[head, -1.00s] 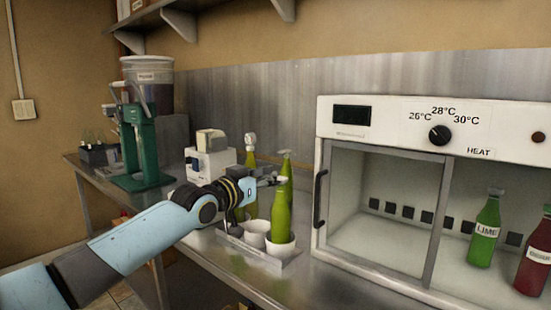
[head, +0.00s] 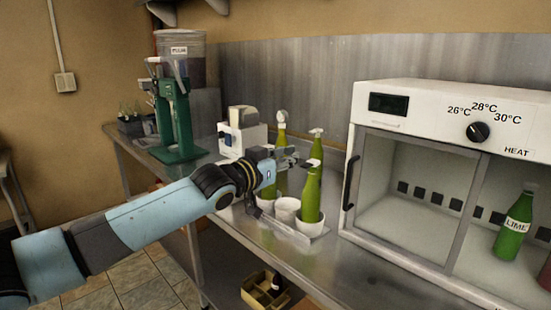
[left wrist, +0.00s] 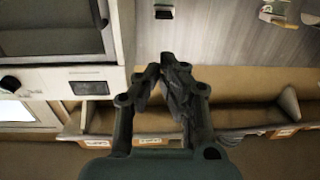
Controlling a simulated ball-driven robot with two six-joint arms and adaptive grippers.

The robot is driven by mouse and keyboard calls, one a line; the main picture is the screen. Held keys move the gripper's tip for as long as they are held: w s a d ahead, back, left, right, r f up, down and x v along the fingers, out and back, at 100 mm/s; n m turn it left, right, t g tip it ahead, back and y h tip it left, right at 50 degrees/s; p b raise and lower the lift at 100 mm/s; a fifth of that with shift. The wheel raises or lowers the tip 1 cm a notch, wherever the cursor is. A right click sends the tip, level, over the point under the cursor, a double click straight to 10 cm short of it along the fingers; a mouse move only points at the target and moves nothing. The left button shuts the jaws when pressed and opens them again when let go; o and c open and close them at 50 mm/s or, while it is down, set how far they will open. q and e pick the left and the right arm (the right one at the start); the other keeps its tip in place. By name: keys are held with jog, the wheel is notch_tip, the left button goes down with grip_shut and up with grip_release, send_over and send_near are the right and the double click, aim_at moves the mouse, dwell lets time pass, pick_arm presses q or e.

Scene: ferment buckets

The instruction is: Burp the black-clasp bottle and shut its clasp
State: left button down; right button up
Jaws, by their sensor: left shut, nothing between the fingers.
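Green bottles stand in a rack with white cups on the steel bench. The front bottle (head: 311,202) is upright in a white cup (head: 309,227). A second bottle (head: 317,149) with a pale top shows just behind it, and a third (head: 281,140) carries a round gauge. I cannot tell from the clasps which is the black-clasp bottle. My left gripper (head: 294,160) is beside the front bottle's top; I cannot tell whether it touches. Its fingers are shut and empty in the left wrist view (left wrist: 168,72), with no bottle visible there. My right gripper is out of view.
Behind the rack is a white device (head: 241,135). A green-framed machine (head: 176,125) stands at the far left. An open box (head: 262,290) sits low below the bench.

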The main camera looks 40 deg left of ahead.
pick_arm(q)
jog(key=s+b, duration=0.1)
jog(key=s+f+b, duration=0.1)
jog(key=s+b, duration=0.1)
jog(key=s+f+b, duration=0.1)
jog(key=shift+s, duration=0.35)
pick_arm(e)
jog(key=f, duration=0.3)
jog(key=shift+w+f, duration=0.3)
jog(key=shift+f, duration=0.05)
pick_arm(q)
jog(key=shift+f, duration=0.1)
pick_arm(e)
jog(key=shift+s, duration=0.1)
